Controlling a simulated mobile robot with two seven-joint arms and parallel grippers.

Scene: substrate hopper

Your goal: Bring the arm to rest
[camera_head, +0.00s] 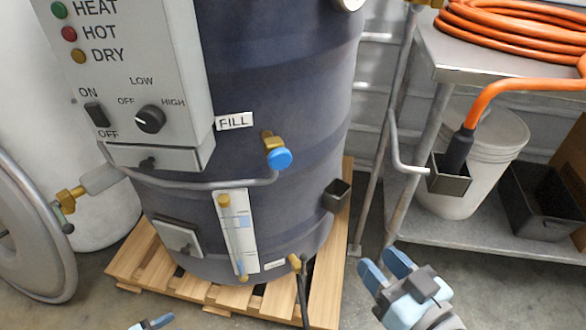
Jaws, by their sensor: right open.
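My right gripper (384,266) is at the lower right of the head view, with two blue fingers apart and nothing between them. It is over the floor, right of the wooden pallet (130,265), and appears clear of everything around it. My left gripper (150,323) shows only as fingertips at the bottom edge; the rest is cut off, and I cannot tell how far its fingers are apart. The dark hopper drum (285,90) stands upright on the pallet, with a grey control box (120,60) on its left side.
A blue-knobbed valve (279,158), a sight gauge (238,235) and a small black holder (337,195) project from the drum. At right, a metal shelf (480,60) carries a coiled orange hose (510,25), whose dark end sits in a holder. A white bucket (470,185) stands below.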

